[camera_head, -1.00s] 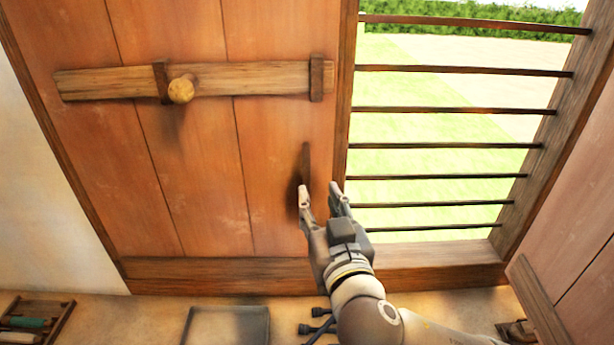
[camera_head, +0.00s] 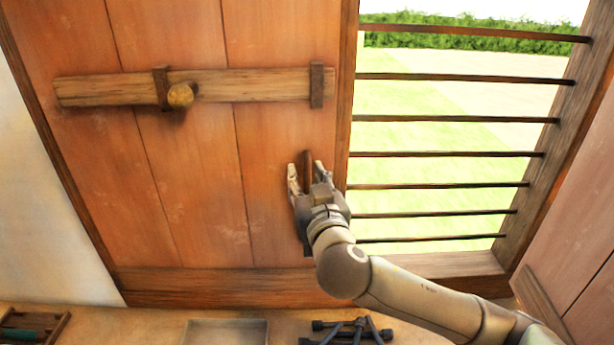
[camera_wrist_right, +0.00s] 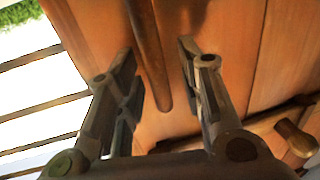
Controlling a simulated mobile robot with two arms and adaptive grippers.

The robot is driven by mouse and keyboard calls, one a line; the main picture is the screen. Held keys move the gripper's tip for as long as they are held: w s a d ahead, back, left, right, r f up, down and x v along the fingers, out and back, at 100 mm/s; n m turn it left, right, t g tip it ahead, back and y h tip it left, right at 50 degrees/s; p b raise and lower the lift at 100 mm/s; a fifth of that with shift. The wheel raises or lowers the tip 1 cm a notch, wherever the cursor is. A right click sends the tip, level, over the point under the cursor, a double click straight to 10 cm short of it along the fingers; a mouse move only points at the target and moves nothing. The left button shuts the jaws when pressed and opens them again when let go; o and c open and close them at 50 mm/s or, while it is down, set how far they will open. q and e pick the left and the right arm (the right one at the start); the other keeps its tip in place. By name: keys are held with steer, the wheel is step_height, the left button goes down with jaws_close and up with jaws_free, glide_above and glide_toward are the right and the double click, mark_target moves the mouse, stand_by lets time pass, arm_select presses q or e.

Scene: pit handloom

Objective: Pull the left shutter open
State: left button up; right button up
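The left shutter (camera_head: 195,170) is a closed orange-brown plank panel filling the left of the head view. Its dark upright handle (camera_head: 307,160) is near its right edge. My right gripper (camera_head: 306,170) is at this handle, with one finger on each side. In the right wrist view the handle (camera_wrist_right: 149,50) runs between the two spread fingers of the gripper (camera_wrist_right: 158,62), with visible gaps on both sides. The gripper is open. The lower part of the handle is partly hidden by the gripper in the head view. My left gripper is not in view.
A wooden bar (camera_head: 235,82) with a round knob (camera_head: 180,95) crosses the shutter above. Window bars (camera_head: 450,154) stand to the right, and another shutter (camera_head: 575,225) stands at far right. Below are a grey tray (camera_head: 227,330) and a wooden rack (camera_head: 32,328).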

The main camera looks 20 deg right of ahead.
steer(key=shift+w, duration=0.1)
jaws_close()
steer(key=shift+f, duration=0.2)
stand_by(0.3)
